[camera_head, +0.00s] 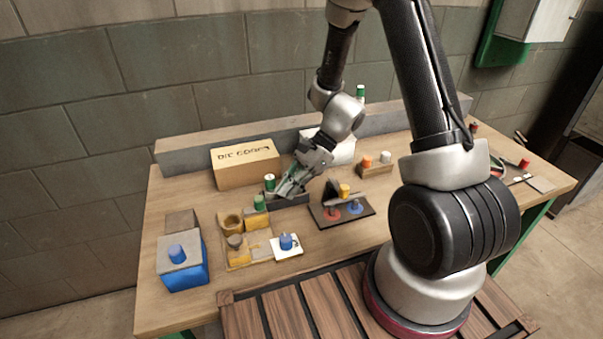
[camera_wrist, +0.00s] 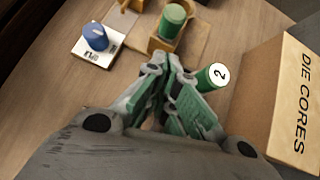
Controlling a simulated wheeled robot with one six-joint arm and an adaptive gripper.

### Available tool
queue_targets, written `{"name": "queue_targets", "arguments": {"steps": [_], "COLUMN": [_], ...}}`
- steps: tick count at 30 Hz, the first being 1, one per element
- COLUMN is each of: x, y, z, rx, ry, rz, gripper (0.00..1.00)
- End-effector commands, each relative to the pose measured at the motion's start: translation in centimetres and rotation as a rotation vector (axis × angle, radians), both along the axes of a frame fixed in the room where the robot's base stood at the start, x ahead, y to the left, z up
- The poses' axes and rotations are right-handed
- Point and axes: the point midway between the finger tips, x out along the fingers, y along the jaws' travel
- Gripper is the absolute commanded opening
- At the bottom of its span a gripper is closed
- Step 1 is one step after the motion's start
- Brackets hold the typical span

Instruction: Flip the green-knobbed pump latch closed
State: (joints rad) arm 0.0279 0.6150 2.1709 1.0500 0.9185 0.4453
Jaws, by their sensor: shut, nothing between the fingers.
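A green knob (camera_head: 259,202) sits on a yellow block (camera_head: 256,220) at the middle left of the bench; it also shows at the top of the wrist view (camera_wrist: 174,20). A green cylinder with a white top (camera_head: 269,182), marked 2 in the wrist view (camera_wrist: 214,76), stands just behind it. I cannot tell which green piece belongs to the pump latch, or the latch's position. My gripper (camera_head: 281,191) is shut and empty, low beside the green cylinder. In the wrist view its fingertips (camera_wrist: 163,62) meet between the two green pieces, appearing close to both; contact is unclear.
A cardboard box marked DIE CORES (camera_head: 245,165) stands behind my gripper. A blue-knobbed white plate (camera_head: 287,251) and a blue box (camera_head: 183,272) lie nearer the front. A dark base with coloured knobs (camera_head: 326,222) is to the right. Bare wood shows at the front left.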

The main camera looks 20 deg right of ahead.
Motion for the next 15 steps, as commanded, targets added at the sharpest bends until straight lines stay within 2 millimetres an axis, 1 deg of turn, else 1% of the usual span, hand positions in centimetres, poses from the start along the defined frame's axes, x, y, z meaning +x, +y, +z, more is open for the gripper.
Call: {"name": "queue_targets", "arguments": {"steps": [1, 6, 10, 15], "x": [-0.1, -0.5, -0.6, -0.6], "y": [0.9, 2.5, 3.0, 3.0], "z": [0.1, 0.1, 0.2, 0.2], "rx": [0.000, -0.001, 0.001, 0.000], "ry": [-0.003, -0.002, -0.003, -0.002], "rz": [0.004, 0.002, 0.001, 0.001], "gripper": [0.00, 0.00, 0.00, 0.00]}}
